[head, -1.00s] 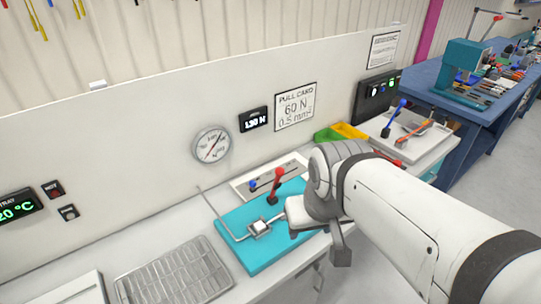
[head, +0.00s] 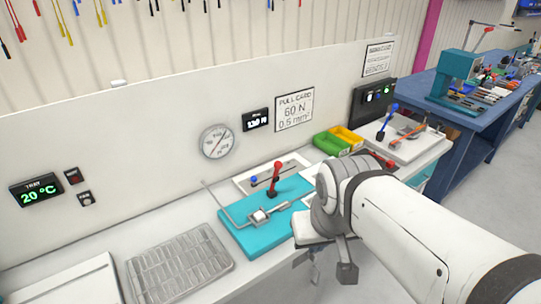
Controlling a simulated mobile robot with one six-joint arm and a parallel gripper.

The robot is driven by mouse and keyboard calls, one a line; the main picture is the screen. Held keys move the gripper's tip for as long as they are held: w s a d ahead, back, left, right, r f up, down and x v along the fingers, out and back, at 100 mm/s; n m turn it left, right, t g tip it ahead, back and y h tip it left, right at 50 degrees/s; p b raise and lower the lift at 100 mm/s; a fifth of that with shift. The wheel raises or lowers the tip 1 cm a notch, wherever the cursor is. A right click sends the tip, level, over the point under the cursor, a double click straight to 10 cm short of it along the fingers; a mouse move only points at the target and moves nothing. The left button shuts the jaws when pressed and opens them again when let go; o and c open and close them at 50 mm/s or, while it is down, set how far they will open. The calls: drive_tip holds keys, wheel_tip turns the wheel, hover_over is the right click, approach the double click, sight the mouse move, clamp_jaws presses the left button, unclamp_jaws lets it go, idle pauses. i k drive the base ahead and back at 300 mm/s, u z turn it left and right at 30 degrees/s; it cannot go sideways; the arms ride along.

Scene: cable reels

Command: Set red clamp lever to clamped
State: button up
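The red clamp lever (head: 274,178) stands nearly upright on the teal base plate (head: 245,238), in the middle of the head view. My gripper (head: 325,262) is to the right of and nearer than the plate, at the bench's front edge, apart from the lever. Its fingers are partly hidden by my wrist, and I cannot tell whether it is open.
A grey slotted tray (head: 178,268) lies left of the plate. A blue-knobbed slider panel (head: 252,184) lies behind it. Green (head: 331,143) and yellow (head: 347,136) bins and a blue-handled lever (head: 388,120) stand to the right. A gauge (head: 216,142) hangs on the back panel.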

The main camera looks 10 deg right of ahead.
sight(278, 165)
drive_tip(key=u, duration=0.25)
drive_tip(key=k, duration=0.15)
drive_tip(key=z, duration=0.9)
drive_tip(key=i, duration=0.6)
drive_tip(key=z, duration=0.1)
